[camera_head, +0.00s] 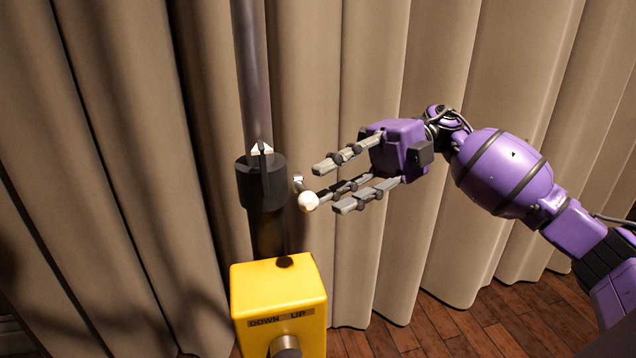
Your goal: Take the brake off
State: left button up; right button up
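A small lever with a round white knob (308,202) sticks out to the right of the black collar (262,185) on the upright metal pole (252,75). No label marks it as the brake. My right gripper (328,188) comes in from the right with its fingers spread and pointing left at the knob. One finger's tip is right by the knob; I cannot tell whether they touch. Nothing is held. My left gripper is not in view.
A yellow box (279,285) marked "DOWN UP" stands below the collar, with a round metal part (286,346) on its front. Beige curtains (450,220) hang close behind everything. Bare wooden floor (490,325) shows at the lower right.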

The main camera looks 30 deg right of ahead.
aim_at(304, 195)
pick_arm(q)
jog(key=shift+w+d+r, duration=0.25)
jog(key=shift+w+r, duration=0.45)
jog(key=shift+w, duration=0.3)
pick_arm(e)
jog(key=a, duration=0.3)
jog(key=shift+s+a+f, duration=0.1)
jog(key=shift+s, duration=0.05)
jog(key=shift+c, duration=0.5)
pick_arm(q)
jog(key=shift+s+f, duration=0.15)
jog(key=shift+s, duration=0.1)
pick_arm(e)
grip_shut()
